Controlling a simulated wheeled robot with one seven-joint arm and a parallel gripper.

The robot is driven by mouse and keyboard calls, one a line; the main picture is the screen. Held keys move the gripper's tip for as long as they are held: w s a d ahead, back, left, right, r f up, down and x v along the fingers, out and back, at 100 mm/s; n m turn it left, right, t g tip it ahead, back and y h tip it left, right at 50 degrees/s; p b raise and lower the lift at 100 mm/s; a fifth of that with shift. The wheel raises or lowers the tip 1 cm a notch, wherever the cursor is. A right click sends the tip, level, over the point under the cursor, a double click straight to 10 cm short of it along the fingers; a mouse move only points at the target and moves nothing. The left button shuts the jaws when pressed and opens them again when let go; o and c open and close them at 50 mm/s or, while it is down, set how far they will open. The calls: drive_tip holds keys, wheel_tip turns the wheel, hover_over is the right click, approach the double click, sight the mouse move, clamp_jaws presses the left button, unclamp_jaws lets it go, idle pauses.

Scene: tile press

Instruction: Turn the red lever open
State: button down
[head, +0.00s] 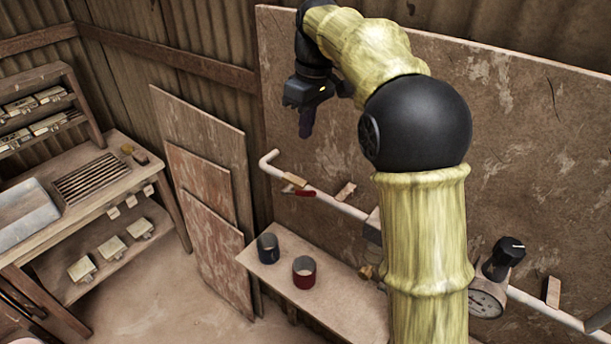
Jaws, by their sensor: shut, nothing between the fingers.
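The red lever (299,192) is a small red handle on the white pipe, near the pipe's bent left end on the brown wall panel. It lies roughly along the pipe. My gripper (306,130) points down in front of the panel, above the lever in the picture and apart from it. Its dark fingers are shut with nothing between them. My arm covers the middle of the pipe and part of the panel.
A shelf (260,257) below the pipe holds a dark cup (268,248) and a dark red cup (304,272). A black knob (503,258) and a gauge (486,302) are at right. Boards (207,185) lean at left beside a workbench (95,192).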

drive_tip(key=shift+s+a+f+p, duration=0.1)
drive_tip(key=shift+s+f+p, duration=0.35)
drive_tip(key=shift+f, duration=1.7)
drive_tip(key=shift+d+f+p, duration=0.1)
drive_tip(key=shift+f+p, duration=0.6)
drive_tip(key=shift+f, duration=1.45)
drive_tip(key=shift+s+a+f+p, duration=0.1)
drive_tip(key=shift+s+f+p, duration=0.35)
drive_tip(key=shift+f, duration=1.7)
drive_tip(key=shift+w, duration=0.15)
